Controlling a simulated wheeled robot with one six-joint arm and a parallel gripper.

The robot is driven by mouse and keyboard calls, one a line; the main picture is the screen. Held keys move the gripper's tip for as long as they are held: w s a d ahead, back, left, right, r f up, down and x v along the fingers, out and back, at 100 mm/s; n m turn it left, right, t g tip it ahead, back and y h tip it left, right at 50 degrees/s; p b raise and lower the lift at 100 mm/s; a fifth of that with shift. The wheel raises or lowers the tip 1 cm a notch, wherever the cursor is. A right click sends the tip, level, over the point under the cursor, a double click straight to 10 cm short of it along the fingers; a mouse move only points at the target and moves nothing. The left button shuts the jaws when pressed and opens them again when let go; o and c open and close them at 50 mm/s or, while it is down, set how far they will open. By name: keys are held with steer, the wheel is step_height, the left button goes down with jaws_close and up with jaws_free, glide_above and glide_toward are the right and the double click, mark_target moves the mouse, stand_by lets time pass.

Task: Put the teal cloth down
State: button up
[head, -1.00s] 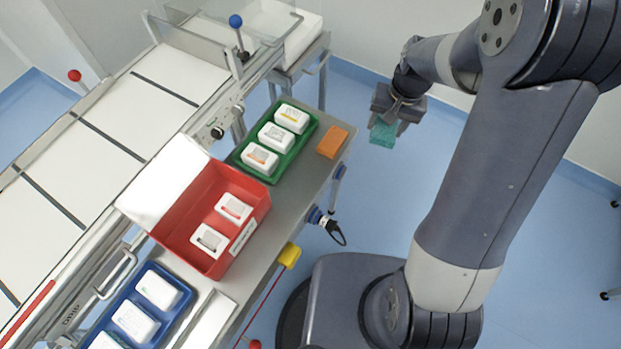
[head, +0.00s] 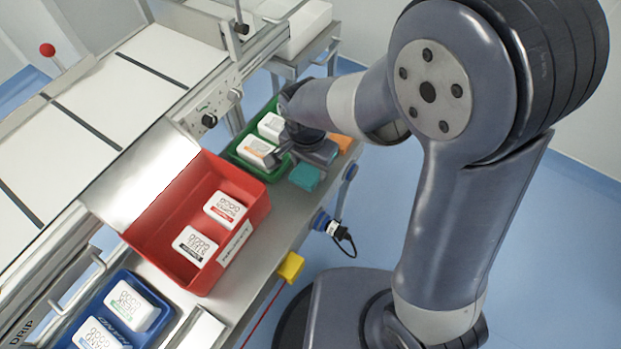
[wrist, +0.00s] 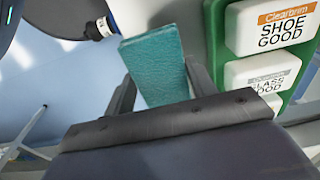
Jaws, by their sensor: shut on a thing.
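The teal cloth (head: 305,177) is a small folded block at the end of my gripper, over the metal bench (head: 285,215) just in front of the green tray. In the wrist view, the teal cloth (wrist: 156,62) sits between the two fingers of my gripper (wrist: 158,82), which is shut on it. In the head view my gripper (head: 296,166) partly hides the cloth. I cannot tell whether the cloth touches the bench.
A green tray (head: 245,158) with white boxes stands beside the gripper. An orange block (head: 342,142) lies behind, partly hidden by my arm. A red bin (head: 150,228) with two white boxes and a blue tray (head: 158,327) are nearer. Bare bench shows between red bin and cloth.

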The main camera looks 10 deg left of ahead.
mark_target(310, 178)
steer(key=shift+f, duration=2.6)
steer(key=shift+f+b, duration=0.1)
steer(key=shift+b, duration=0.25)
steer(key=o, duration=1)
steer(key=r, duration=0.4)
steer(key=r+p, duration=0.1)
steer(key=r, duration=0.3)
steer(key=s+r, duration=0.1)
steer(key=r, duration=0.3)
steer(key=shift+a+r+p, duration=0.15)
steer(key=shift+p, duration=0.25)
